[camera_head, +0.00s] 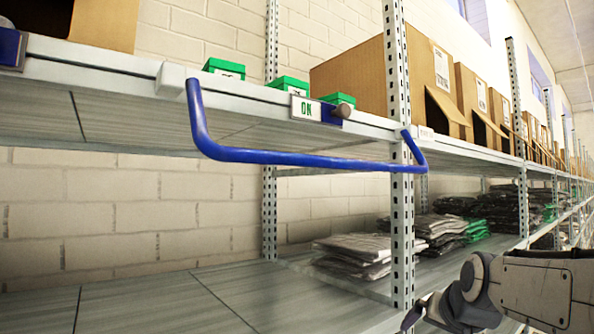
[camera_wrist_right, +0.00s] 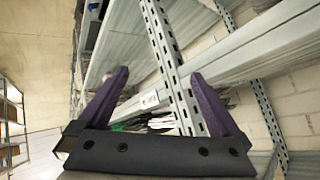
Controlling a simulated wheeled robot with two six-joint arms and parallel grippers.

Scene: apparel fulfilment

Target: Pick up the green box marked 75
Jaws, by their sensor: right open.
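Three small green boxes stand in a row on the upper shelf in the head view: a left one (camera_head: 224,68), a middle one (camera_head: 289,85) and a right one (camera_head: 338,99). Their white labels are partly hidden by the shelf edge, and I cannot read which is marked 75. My right gripper (camera_head: 416,314) is low at the lower right of the head view, well below and to the right of the boxes. In the right wrist view its two purple fingers (camera_wrist_right: 160,76) are apart with nothing between them. My left gripper is not in view.
A perforated upright post (camera_head: 399,170) stands right of the boxes. Cardboard boxes (camera_head: 360,78) are beyond them. Folded garments (camera_head: 360,250) lie on the lower shelf; its left part is clear.

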